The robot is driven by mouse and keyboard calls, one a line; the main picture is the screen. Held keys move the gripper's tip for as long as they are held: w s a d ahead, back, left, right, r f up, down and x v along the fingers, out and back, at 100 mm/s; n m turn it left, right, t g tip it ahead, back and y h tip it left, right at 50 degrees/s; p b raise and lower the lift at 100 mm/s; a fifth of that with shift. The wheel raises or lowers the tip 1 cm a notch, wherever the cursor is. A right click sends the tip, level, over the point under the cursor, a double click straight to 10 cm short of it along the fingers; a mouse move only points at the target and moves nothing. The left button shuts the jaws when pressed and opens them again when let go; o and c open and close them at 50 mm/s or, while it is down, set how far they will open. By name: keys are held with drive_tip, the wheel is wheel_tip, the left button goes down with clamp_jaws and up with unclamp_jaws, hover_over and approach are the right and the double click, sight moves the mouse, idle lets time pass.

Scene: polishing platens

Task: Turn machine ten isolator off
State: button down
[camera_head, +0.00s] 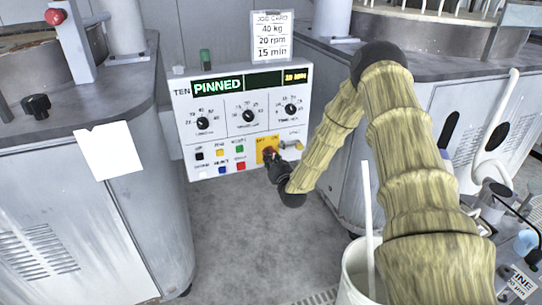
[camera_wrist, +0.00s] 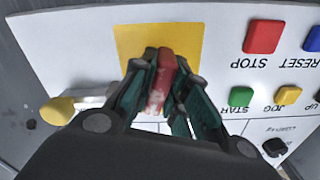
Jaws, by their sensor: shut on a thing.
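The control panel of machine ten (camera_head: 240,120) has TEN beside a green display reading PINNED. Its isolator is a red handle (camera_wrist: 163,82) on a yellow plate (camera_wrist: 187,42), at the panel's lower right. The plate also shows in the head view (camera_head: 267,141), with the handle mostly hidden by my gripper (camera_head: 272,157). In the wrist view my gripper (camera_wrist: 160,85) is shut on the red handle, with a finger on either side of it. The on and off marks on the plate are not readable.
Beside the isolator are a red stop button (camera_wrist: 263,36), a green start button (camera_wrist: 241,96) and a yellow-tipped lever (camera_wrist: 58,110). A job card (camera_head: 272,36) stands above the panel. Grey cabinets flank it. A white bucket (camera_head: 352,284) stands on the floor below my arm.

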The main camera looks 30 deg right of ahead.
drive_tip(key=n+p, duration=0.2)
drive_tip(key=n, duration=0.4)
drive_tip(key=shift+n, duration=0.3)
drive_tip(key=n+p, duration=0.1)
drive_tip(key=n, duration=0.5)
drive_tip(key=shift+d, duration=0.15)
drive_tip(key=shift+s, duration=0.1)
drive_tip(key=c, duration=1.4)
unclamp_jaws()
drive_tip(key=v, duration=1.2)
